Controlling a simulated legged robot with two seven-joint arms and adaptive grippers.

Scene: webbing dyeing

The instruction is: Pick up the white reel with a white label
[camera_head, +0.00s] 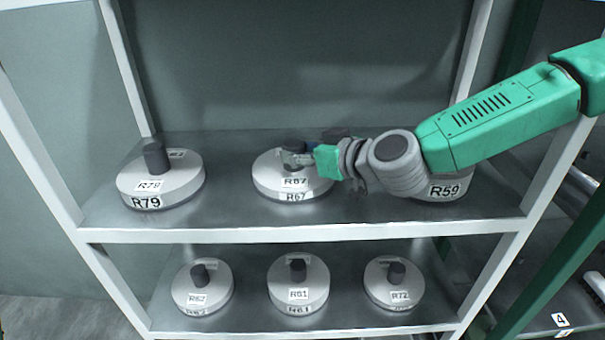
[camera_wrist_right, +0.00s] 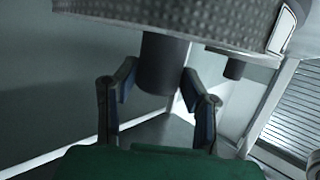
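The white reel R67 (camera_head: 265,183) with white labels and a dark centre knob sits in the middle of the upper shelf. My right gripper (camera_head: 297,158) is at its knob, coming in from the right. In the right wrist view the picture is turned over, with the reel (camera_wrist_right: 200,22) at the top and its dark knob (camera_wrist_right: 163,62) hanging between the two fingers of the right gripper (camera_wrist_right: 158,80). The fingers stand either side of the knob, with a narrow gap showing on the left. My left gripper is not in view.
White reel R79 (camera_head: 188,181) stands on the upper shelf (camera_head: 225,215) at left. Reel R59 (camera_head: 463,187) is at right, partly behind my right arm. Reels R62 (camera_head: 214,293), R61 (camera_head: 313,276) and R72 (camera_head: 414,289) stand on the lower shelf. White posts frame the rack.

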